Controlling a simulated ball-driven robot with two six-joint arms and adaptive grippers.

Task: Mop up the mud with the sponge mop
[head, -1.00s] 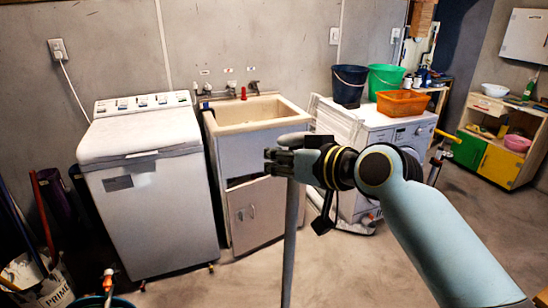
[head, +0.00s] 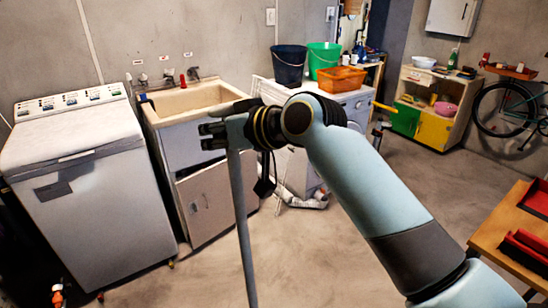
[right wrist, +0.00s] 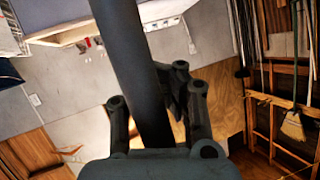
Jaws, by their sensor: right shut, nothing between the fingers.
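A grey pole (head: 241,215), which looks like the mop's handle, stands almost upright in the head view. It leans slightly and leaves the frame at the bottom, so its lower end and any sponge head are hidden. My right gripper (head: 216,134) is shut at the pole's upper part. In the right wrist view the dark pole (right wrist: 125,45) runs along the line of my right gripper (right wrist: 152,108), passing by its fingers; I see no clear grip on it. My left gripper is out of view. I see no mud on the visible floor.
A washing machine (head: 80,205) and a sink cabinet (head: 205,200) stand along the left wall. A dryer (head: 350,105) carries a dark bucket (head: 289,66), a green bucket (head: 323,58) and an orange basket (head: 341,79). A wooden table (head: 500,222) is at right.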

